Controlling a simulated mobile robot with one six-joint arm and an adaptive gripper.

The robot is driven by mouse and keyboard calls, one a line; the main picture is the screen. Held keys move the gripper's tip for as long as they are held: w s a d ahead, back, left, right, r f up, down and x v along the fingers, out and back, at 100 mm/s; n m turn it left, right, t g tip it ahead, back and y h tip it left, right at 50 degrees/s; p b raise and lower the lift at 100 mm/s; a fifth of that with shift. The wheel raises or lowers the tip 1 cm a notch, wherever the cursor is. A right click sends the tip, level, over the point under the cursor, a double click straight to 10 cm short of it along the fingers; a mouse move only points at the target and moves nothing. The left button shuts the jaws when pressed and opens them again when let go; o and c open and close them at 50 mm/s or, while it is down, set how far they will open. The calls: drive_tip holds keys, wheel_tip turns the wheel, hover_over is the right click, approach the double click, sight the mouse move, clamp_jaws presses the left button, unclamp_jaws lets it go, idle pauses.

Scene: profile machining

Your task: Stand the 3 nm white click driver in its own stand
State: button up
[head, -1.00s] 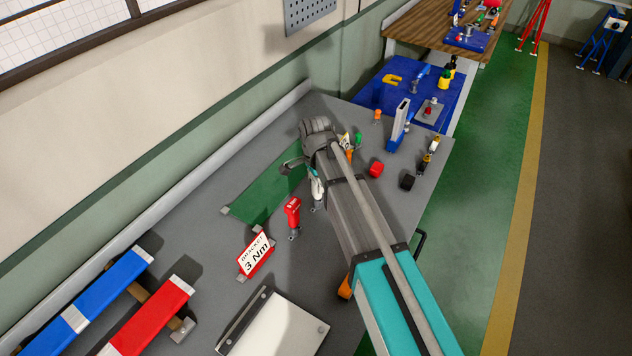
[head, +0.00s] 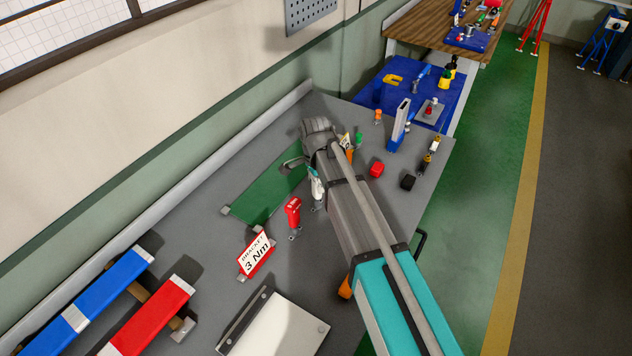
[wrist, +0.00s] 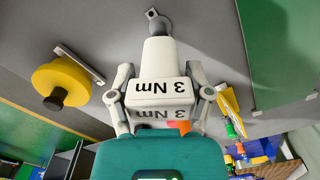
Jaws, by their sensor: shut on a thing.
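The white driver (wrist: 158,65), lettered 3 Nm, is between the two fingers of my gripper (wrist: 160,96) in the wrist view. The gripper is shut on it. Its narrow end points toward a small grey ringed fitting (wrist: 157,22) on the bench, possibly its stand. I cannot tell whether the tip is inside it. In the head view the white driver (head: 317,187) looks roughly upright, beside my arm and right of a red driver (head: 293,211). My arm hides much of the gripper there.
A red-framed BRACKET 3 Nm sign (head: 256,254) stands near the red driver. A yellow round object (wrist: 60,83) shows in the wrist view.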

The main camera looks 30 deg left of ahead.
idle(0.3)
drive_tip(key=o, duration=1.3)
wheel_tip(320, 180, up, 9)
drive_tip(key=p, duration=0.9)
idle(0.8)
drive_tip(key=s+d+f+n+b, duration=0.1)
drive_tip(key=d+f+n+b, duration=0.1)
drive_tip(key=d, duration=1.4)
drive_tip(key=s+d+f+n+b, duration=0.1)
drive_tip(key=d+f+n+b, duration=0.1)
drive_tip(key=d, duration=1.4)
drive_tip(key=s+d+f+n+b, duration=0.1)
drive_tip(key=d+f+n+b, duration=0.2)
drive_tip(key=d, duration=1.3)
drive_tip(key=shift+s+d, duration=0.1)
drive_tip(key=shift+d, duration=0.15)
